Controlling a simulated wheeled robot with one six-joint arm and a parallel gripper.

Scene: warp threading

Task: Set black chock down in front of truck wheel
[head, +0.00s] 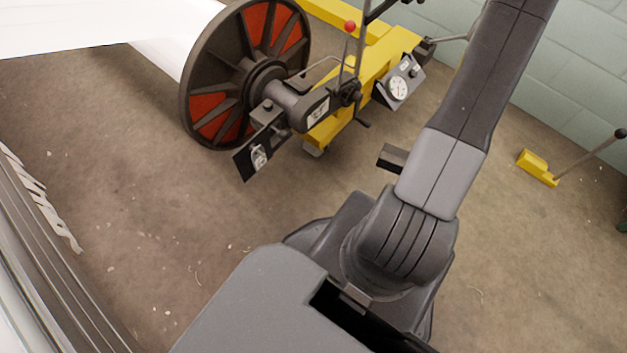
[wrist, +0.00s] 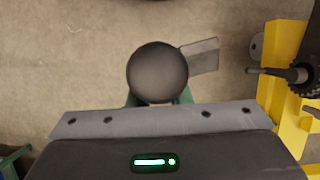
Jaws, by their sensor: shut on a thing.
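The black chock shows in the wrist view as a round dark knob (wrist: 157,70) with a flat dark block (wrist: 200,56) sticking out to its right. In the head view the dark block (head: 393,158) juts out left of my arm. My gripper (wrist: 158,98) has green fingers on both sides of the knob and is shut on it; the arm hides the gripper in the head view. In the wrist view, yellow truck parts (wrist: 287,40) are to the right of the chock.
A large reel with red panels (head: 245,72) and a dark hub stands beside the truck. A yellow block with a long handle (head: 538,166) lies on the floor at the right, near the pale block wall (head: 560,75). Bare concrete floor (head: 150,200) is open at the left.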

